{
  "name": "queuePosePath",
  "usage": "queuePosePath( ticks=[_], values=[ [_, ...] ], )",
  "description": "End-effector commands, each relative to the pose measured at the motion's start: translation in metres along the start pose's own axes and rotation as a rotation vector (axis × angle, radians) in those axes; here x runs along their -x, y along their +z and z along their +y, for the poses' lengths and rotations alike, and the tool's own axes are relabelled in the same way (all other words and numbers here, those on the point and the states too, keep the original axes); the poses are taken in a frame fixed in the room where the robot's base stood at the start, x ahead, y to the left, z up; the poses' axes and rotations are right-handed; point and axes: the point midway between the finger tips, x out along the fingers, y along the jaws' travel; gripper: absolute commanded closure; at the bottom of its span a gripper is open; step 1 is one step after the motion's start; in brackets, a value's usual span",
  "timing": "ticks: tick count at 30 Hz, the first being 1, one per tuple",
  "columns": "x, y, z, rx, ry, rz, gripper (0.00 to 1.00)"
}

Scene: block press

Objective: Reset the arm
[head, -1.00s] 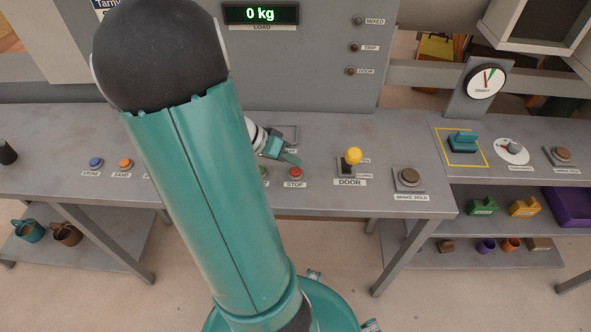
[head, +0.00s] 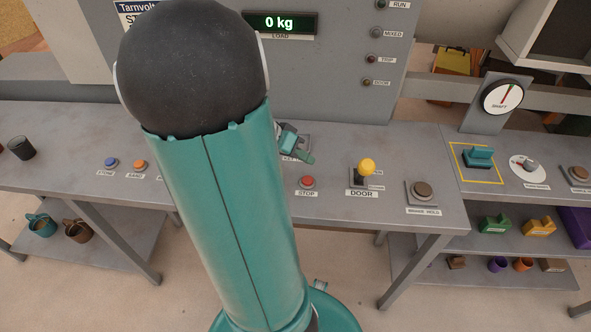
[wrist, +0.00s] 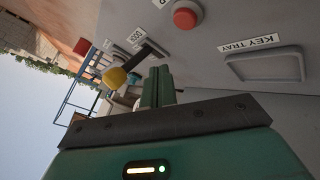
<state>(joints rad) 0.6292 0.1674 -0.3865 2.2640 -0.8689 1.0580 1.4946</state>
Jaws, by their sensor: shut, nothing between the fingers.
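My gripper (head: 301,155) shows past the right side of my teal arm in the head view, above the grey control bench near the key tray. In the wrist view its two teal fingers (wrist: 158,87) are together with nothing between them. The key tray (wrist: 265,67) is an empty shallow recess in the wrist view. The red STOP button (head: 307,182) and the yellow-knobbed DOOR lever (head: 366,168) are to the right of the gripper in the head view. My arm hides part of the bench.
The blue button (head: 111,162) and orange button (head: 140,165) are at left. The BRAKE HOLD button (head: 422,190) is at right. A teal block (head: 479,157) sits inside a yellow outline. The load display (head: 281,23) reads 0 kg. A shaft gauge (head: 502,97) stands behind.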

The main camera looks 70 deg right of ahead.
Motion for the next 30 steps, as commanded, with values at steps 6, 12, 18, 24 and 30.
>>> queuePosePath(
  ticks=[6,12,18,24,30],
  values=[
    [0.000,0.000,0.000,0.000,0.000,0.000,1.00],
    [0.010,0.005,-0.004,0.030,-0.032,-0.004,1.00],
    [0.084,0.049,-0.022,0.274,-0.267,-0.025,1.00],
    [0.181,0.121,-0.019,0.657,-0.601,0.016,1.00],
    [0.263,0.196,0.016,1.052,-0.928,0.148,1.00]
  ],
)
